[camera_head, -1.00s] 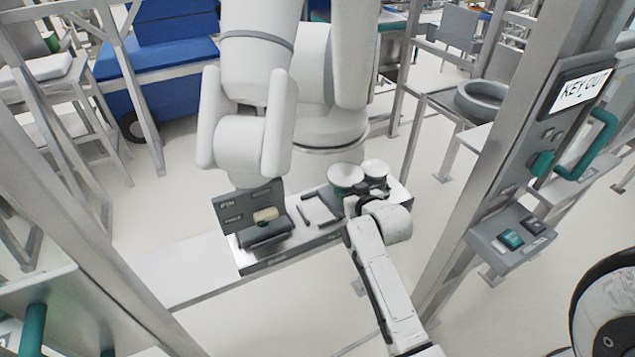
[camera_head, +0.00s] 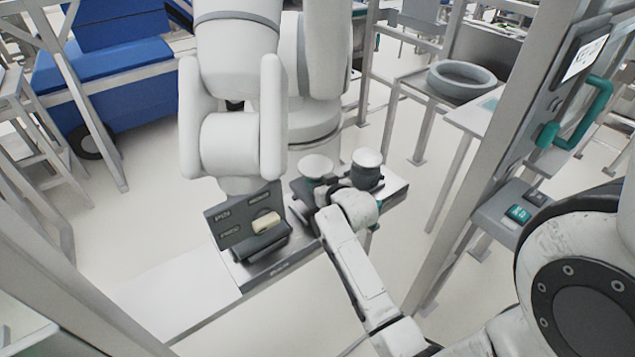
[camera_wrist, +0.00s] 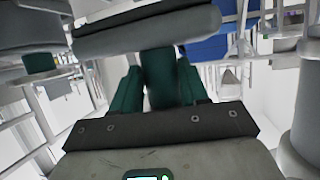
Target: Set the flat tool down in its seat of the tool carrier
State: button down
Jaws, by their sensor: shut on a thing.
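My gripper (camera_head: 326,192) is shut on the flat tool (camera_head: 316,166), a piece with a pale round flat head. In the wrist view its wide grey head (camera_wrist: 150,28) sits on a teal stem between the teal fingers (camera_wrist: 158,90). In the head view the tool is over the tool carrier (camera_head: 262,272), a long grey bench-like block. I cannot tell whether it touches the carrier; its seat is hidden by my gripper. A second round-headed tool (camera_head: 367,158) stands on the carrier's right part, apart from the held one.
A dark upright panel with lettering (camera_head: 225,222) and a tan block (camera_head: 266,222) stand at the carrier's left part. A large white machine arm (camera_head: 235,130) hangs close behind. A grey post with a teal handle (camera_head: 590,125) rises at the right. A white surface (camera_head: 165,300) extends front left.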

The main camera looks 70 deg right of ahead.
jog(key=shift+f+b, duration=1.6)
jog(key=shift+f, duration=0.3)
jog(key=shift+r+p, duration=0.1)
jog(key=shift+p, duration=0.2)
jog(key=shift+f+b, duration=0.75)
jog(key=shift+f, duration=0.35)
dwell(1.4)
jog(key=c, duration=0.9)
grip_release()
jog(key=o, duration=0.4)
jog(key=shift+s+a+f, duration=0.1)
jog(key=shift+f, duration=0.25)
jog(key=v, duration=1.1)
jog(key=shift+r+b, duration=0.25)
jog(key=shift+b, duration=0.1)
